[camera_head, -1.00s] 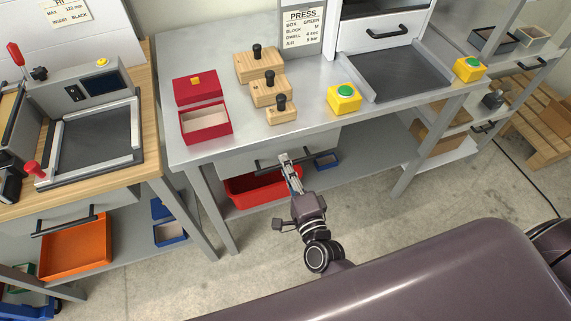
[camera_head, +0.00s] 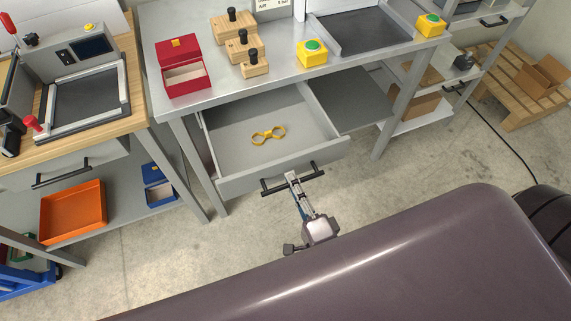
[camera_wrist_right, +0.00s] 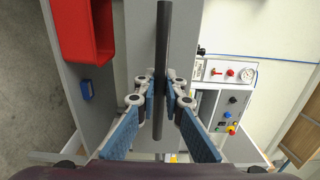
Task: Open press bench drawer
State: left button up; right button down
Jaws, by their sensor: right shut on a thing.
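The press bench drawer (camera_head: 235,150) is pulled well out from under the grey bench top in the head view. A yellow two-ringed item (camera_head: 268,135) lies on its floor. The drawer's dark bar handle (camera_head: 307,178) is on its front panel. My right gripper (camera_head: 293,180) is shut on the handle near its middle. In the right wrist view, the handle (camera_wrist_right: 163,50) runs lengthwise between the blue-padded fingers of the right gripper (camera_wrist_right: 160,95). My left gripper is not in view.
On the press bench (camera_head: 180,110) stand a red box (camera_head: 185,78), wooden blocks with black knobs (camera_head: 243,48) and yellow button boxes (camera_head: 311,54). A wooden-topped bench with an orange tray (camera_head: 72,212) is at left. Bare floor (camera_head: 170,255) lies before the drawer.

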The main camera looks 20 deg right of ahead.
jog(key=s, duration=0.3)
jog(key=shift+s, duration=0.2)
jog(key=c, duration=2)
grip_release()
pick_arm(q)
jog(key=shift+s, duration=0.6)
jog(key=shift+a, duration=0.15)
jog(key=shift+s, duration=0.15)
pick_arm(e)
jog(key=s, duration=1.2)
jog(key=shift+d, duration=0.25)
jog(key=shift+f, duration=0.1)
